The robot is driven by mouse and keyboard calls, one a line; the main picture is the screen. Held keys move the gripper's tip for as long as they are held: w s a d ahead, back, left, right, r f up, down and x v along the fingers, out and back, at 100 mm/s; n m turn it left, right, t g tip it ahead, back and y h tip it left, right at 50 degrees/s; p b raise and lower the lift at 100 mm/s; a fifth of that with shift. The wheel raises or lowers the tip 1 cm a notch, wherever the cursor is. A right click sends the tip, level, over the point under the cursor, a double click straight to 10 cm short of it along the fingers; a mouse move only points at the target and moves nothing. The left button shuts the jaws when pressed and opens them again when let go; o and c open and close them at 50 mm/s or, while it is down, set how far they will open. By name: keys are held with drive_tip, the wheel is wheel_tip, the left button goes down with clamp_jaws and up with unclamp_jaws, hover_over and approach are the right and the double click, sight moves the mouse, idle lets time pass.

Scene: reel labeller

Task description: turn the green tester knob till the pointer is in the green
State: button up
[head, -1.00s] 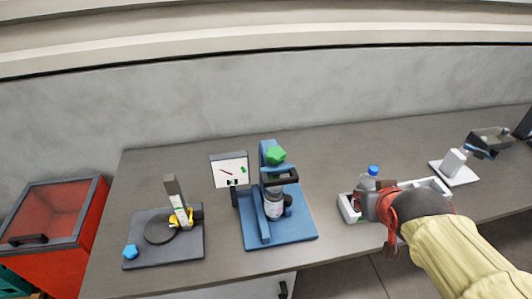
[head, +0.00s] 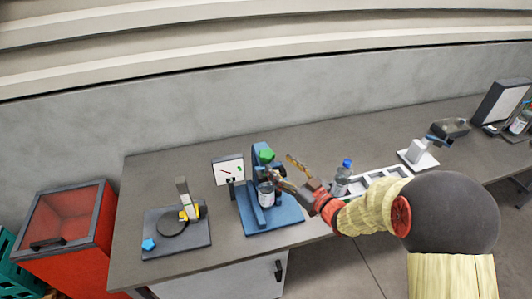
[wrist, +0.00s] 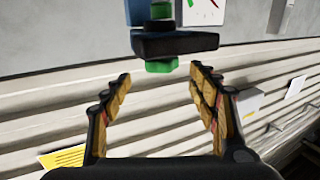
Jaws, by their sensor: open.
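The blue tester (head: 285,221) stands on the bench with a green knob (head: 267,155) on top and a bottle (head: 265,195) clamped in it. Its white gauge (head: 229,171) shows a reddish pointer to the left of a green mark, apart from it. My gripper (head: 281,170) is open and empty just right of the tester head, close to the knob. In the wrist view my gripper (wrist: 160,73) has its fingers spread below a dark bar (wrist: 175,43). Green parts show above and below that bar; the lower one lies between the fingertips. No contact is visible.
A grey plate device (head: 178,240) with a yellow part stands left of the tester. A blue-capped bottle (head: 342,180) and white tray (head: 385,178) are close to my arm on the right. Further right is a white stand (head: 418,158). A red bin (head: 75,225) stands at the left.

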sight(272, 159)
drive_tip(key=shift+w+a, duration=0.35)
drive_tip(key=shift+a, duration=0.1)
drive_tip(key=x, duration=0.6)
drive_tip(key=shift+w+a, duration=0.2)
drive_tip(key=shift+w, duration=0.1)
drive_tip(key=shift+c, duration=1.3)
drive_tip(key=c, duration=0.9)
